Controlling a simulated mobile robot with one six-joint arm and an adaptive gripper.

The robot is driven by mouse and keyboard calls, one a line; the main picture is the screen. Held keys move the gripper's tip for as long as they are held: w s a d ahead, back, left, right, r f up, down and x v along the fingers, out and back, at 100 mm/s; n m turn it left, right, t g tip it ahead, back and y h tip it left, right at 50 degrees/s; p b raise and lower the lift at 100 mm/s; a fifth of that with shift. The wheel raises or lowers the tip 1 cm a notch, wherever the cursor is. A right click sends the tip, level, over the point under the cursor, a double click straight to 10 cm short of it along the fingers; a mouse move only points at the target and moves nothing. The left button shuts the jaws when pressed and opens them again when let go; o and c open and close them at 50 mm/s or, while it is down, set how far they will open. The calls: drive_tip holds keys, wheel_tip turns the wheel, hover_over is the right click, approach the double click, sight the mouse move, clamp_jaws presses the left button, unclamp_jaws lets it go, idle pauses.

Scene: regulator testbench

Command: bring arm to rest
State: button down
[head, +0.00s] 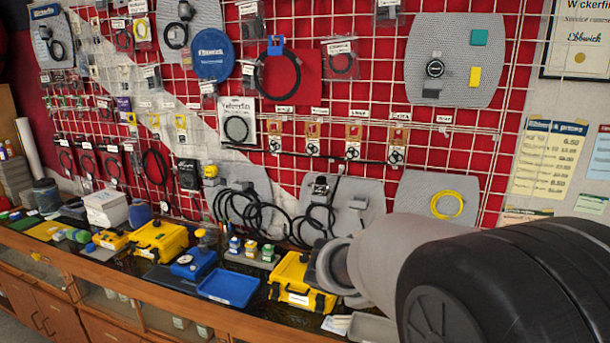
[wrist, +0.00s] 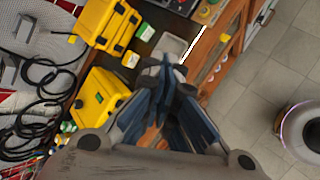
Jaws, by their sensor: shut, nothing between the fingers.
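My gripper (wrist: 172,72) shows in the wrist view with its dark blue-grey fingers drawn together and nothing between them. It hangs above the counter's front edge, near a small grey tray (wrist: 170,46), and touches nothing that I can make out. In the head view my grey and black arm fills the lower right, and the gripper is hidden behind it.
The wooden-edged counter (head: 100,290) carries yellow cases (head: 300,283), a blue tray (head: 228,287) and small bottles. Behind it stands a red wall with a white grid (head: 385,110) of hanging cables.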

drive_tip(key=s+d+r+m+g+y+b, duration=0.1)
drive_tip(key=s+d+m, duration=0.1)
drive_tip(key=s+m, duration=0.5)
drive_tip(key=s+d+r+m+g+y+b, duration=0.1)
drive_tip(key=s+d+m+b, duration=0.15)
drive_tip(key=s, duration=0.85)
drive_tip(key=s+a+f+m+y+b, duration=0.1)
drive_tip(key=s+a+m+y, duration=0.1)
drive_tip(key=s, duration=0.5)
drive_tip(key=s+a+f+m+y, duration=0.2)
drive_tip(key=s+a+m, duration=0.2)
drive_tip(key=s, duration=0.3)
drive_tip(key=shift+s+a+f+m+b, duration=0.15)
drive_tip(key=shift+a+f+m+b, duration=0.2)
drive_tip(key=shift+m, duration=0.4)
